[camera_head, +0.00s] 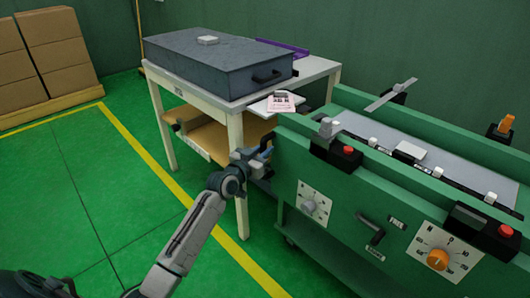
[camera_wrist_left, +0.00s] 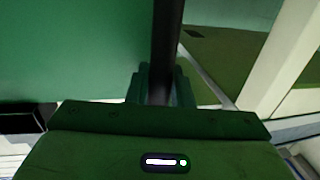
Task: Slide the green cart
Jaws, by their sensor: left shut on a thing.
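The green cart (camera_head: 300,238) stands at the right of the head view, with knobs, red buttons and a flat grey top bed. Its near side faces me. My left gripper (camera_head: 264,153) is at the cart's left end, shut on a dark bar that looks like the cart's handle. In the left wrist view the dark bar (camera_wrist_left: 167,40) runs upright between the fingers (camera_wrist_left: 160,86), with a green panel of the cart (camera_wrist_left: 75,50) beside it. The fingertips are partly hidden in the head view. My right gripper is not in view.
A white-framed table (camera_head: 237,135) with a large dark grey case (camera_head: 215,65) stands just left of the cart. A small white tray with a pink paper (camera_head: 281,103) sits between them. Stacked cardboard boxes (camera_head: 45,45) stand far left. Green floor with yellow lines is clear at left.

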